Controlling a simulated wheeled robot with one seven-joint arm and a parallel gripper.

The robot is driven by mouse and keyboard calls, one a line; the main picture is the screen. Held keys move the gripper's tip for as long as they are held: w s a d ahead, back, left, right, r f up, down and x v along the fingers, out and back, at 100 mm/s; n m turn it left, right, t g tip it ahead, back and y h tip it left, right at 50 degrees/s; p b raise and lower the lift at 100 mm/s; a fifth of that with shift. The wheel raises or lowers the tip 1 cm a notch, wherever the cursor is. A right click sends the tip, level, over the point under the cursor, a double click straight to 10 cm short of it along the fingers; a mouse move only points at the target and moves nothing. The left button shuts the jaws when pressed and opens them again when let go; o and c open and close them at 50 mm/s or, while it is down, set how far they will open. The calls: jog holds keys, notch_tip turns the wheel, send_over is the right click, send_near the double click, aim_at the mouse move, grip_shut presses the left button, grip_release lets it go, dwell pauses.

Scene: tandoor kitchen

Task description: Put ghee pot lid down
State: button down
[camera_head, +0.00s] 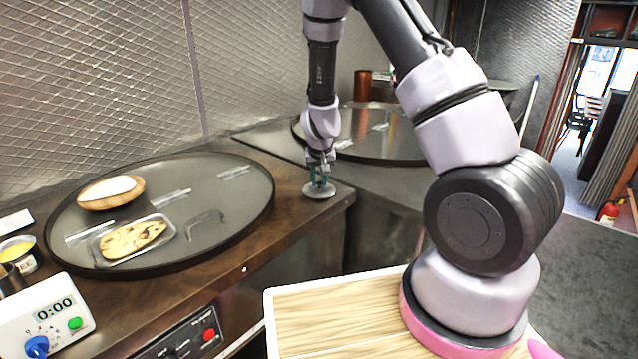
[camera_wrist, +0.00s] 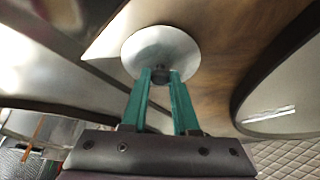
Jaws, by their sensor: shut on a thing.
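The ghee pot lid (camera_head: 318,194) is a small grey metal disc with a knob. It is at the right corner of the wooden counter in the head view, low over or touching the wood; I cannot tell which. My gripper (camera_head: 320,181) points down with its green fingers shut on the lid's knob. In the wrist view the lid (camera_wrist: 160,45) shows beyond the fingertips (camera_wrist: 160,76), with its dark knob between them. The ghee pot (camera_head: 20,254), an open metal pot with yellow ghee inside, stands at the far left.
A round dark tray (camera_head: 262,207) holds a wooden bowl (camera_head: 112,192) of white powder and a small tray (camera_head: 100,246) with flatbread. A second round tray (camera_head: 400,150) lies behind. A timer box (camera_head: 50,312) stands front left. The counter edge (camera_head: 335,212) is close to the lid.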

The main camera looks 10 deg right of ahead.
jog(key=shift+f, duration=0.5)
jog(key=c, duration=0.7)
grip_release()
jog(key=shift+f, duration=0.1)
jog(key=s+d+r+m+y, duration=0.1)
jog(key=s+r, duration=0.4)
jog(key=r, duration=0.5)
jog(key=s+r+y, duration=0.2)
jog(key=s+r, duration=0.3)
jog(key=r, duration=0.5)
jog(key=s+d+r+m+y, duration=0.1)
jog(key=s+r, duration=0.4)
jog(key=r, duration=0.5)
jog(key=s+d+r+t, duration=0.1)
jog(key=s+r, duration=0.1)
jog(key=s, duration=0.2)
jog(key=s+d+r+t+h, duration=0.1)
jog(key=s+r, duration=0.2)
jog(key=s, duration=0.2)
jog(key=s+d+r, duration=0.1)
jog(key=s+r, duration=0.2)
jog(key=s, duration=0.2)
jog(key=shift+s+d+r+t, duration=0.15)
jog(key=shift+s+d+t, duration=0.1)
jog(key=shift+d+t, duration=0.15)
